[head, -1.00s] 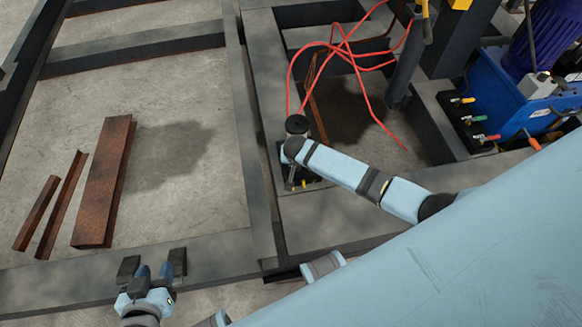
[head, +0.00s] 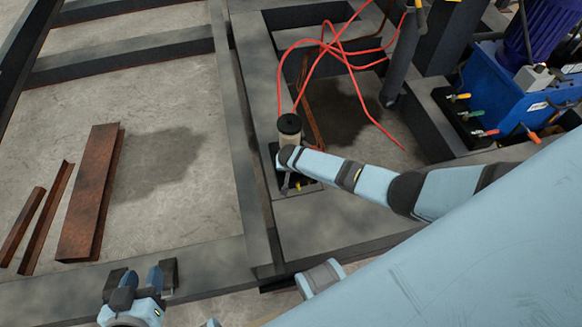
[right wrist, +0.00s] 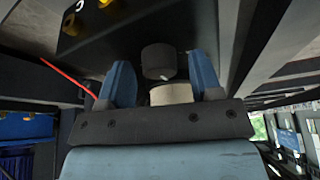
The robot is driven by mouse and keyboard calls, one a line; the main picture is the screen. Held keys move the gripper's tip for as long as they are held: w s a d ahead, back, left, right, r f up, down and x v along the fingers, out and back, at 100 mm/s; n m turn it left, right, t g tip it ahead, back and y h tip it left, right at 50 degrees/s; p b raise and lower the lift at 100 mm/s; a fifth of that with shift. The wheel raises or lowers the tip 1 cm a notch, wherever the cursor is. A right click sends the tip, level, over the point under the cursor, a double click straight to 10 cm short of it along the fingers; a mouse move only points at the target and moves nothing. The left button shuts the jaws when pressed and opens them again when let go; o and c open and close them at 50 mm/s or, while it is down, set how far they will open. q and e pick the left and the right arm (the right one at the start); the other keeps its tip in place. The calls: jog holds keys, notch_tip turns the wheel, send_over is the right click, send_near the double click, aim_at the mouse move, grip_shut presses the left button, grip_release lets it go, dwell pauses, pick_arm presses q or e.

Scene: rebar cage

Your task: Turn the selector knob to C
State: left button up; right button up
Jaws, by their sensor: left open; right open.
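In the right wrist view a dark round knob (right wrist: 158,61) with a small white mark shows on a dark panel (right wrist: 150,22). My right gripper (right wrist: 161,64) is open, with one blue finger on each side of the knob. I cannot tell whether the fingers touch it. A pale cylinder (right wrist: 171,93) shows between the fingers, nearer the palm. No letters are readable. My left gripper (head: 137,275) is open and empty over the front beam.
Dark steel beams (head: 230,130) frame the floor. Rusty steel pieces (head: 90,195) lie at the left. Red hoses (head: 340,55) loop behind the box. A blue machine (head: 505,90) with coloured valves stands at the right.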

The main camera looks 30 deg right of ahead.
jog(key=c, duration=0.9)
pick_arm(q)
jog(key=shift+f, duration=0.15)
